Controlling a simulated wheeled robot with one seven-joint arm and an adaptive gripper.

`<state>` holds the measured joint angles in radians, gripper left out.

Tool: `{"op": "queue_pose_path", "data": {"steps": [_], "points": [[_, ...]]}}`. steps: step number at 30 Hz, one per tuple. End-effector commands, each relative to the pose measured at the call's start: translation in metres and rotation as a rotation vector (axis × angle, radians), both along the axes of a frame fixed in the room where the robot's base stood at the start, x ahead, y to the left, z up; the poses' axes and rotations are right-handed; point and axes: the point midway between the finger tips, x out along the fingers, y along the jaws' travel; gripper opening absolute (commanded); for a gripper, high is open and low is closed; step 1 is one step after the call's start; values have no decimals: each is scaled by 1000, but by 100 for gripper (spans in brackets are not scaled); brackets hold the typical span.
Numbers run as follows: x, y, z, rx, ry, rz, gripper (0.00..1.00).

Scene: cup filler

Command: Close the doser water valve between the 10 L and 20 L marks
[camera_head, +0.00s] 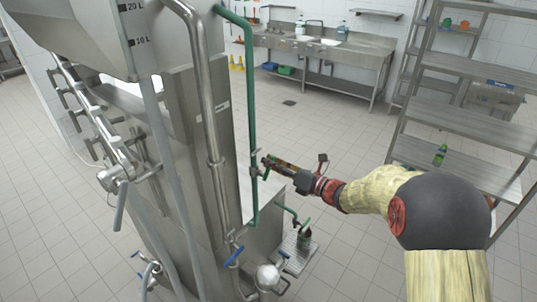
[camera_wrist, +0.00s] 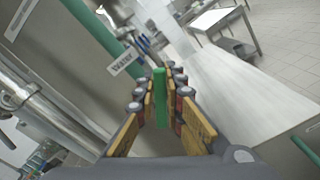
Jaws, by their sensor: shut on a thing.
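The doser's steel tank (camera_head: 85,30) stands at the upper left in the head view, with the 20 L mark (camera_head: 134,7) above the 10 L mark (camera_head: 140,41). I cannot make out a water level. A green pipe (camera_head: 250,95) runs down its right side to the water valve (camera_head: 255,160). My gripper (camera_head: 268,164) reaches this valve from the right. In the wrist view, the green valve handle (camera_wrist: 160,95) is between my fingers (camera_wrist: 160,105), which are shut on it. A "Water" label (camera_wrist: 122,62) hangs near it by the green pipe.
Steel pipes (camera_head: 208,110) run beside the green pipe. A steel shelf rack (camera_head: 470,125) stands at the right and a sink counter (camera_head: 320,45) at the back. The tiled floor between is clear.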

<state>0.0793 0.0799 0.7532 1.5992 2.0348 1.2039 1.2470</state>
Motion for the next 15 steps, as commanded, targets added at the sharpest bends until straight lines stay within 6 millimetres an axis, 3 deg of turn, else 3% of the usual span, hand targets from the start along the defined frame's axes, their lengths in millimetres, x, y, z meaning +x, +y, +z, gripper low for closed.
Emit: {"op": "queue_pose_path", "data": {"steps": [15], "points": [[13, -10, -15, 302, 390, -3, 0]]}}
